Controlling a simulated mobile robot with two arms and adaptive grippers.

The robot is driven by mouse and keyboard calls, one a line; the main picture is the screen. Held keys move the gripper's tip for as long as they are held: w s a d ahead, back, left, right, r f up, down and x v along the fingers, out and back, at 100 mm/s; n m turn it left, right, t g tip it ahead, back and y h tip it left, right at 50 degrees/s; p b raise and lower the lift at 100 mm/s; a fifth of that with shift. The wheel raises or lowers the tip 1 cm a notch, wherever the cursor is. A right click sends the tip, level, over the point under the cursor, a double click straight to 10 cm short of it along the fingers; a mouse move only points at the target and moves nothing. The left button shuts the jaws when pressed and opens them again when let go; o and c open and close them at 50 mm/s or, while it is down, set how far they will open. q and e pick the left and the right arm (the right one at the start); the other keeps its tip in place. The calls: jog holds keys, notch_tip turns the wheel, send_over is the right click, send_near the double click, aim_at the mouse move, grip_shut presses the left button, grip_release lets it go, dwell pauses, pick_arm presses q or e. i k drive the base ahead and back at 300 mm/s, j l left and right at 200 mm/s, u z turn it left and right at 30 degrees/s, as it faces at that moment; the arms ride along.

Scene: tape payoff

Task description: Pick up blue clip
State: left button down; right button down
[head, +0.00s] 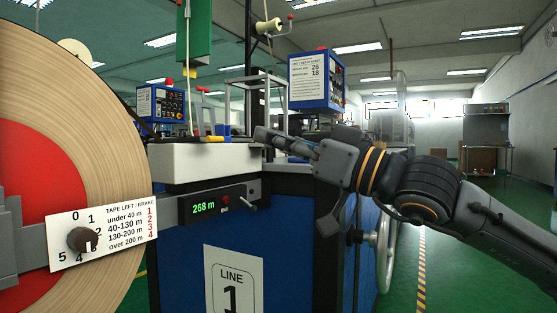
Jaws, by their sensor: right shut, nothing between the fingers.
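A small blue piece (223,130), which looks like the blue clip, sits on the white-topped ledge (190,160) of the machine, left of centre. A small yellow piece (215,139) is right beside it. My right gripper (262,135) reaches in from the right, its fingers pointing left. The fingers are shut and empty, with their tips a short way right of the blue piece in the picture. The gap in depth is hard to tell. My left gripper is out of view.
A big tape roll (110,130) with a red core fills the left, with a brake dial (84,240) and label in front. A length display (204,208) reads 268 m below the ledge. A blue control box (316,80) stands behind my right gripper. Green floor is open at right.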

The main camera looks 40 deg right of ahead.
aim_at(223, 131)
jog(key=k, duration=1)
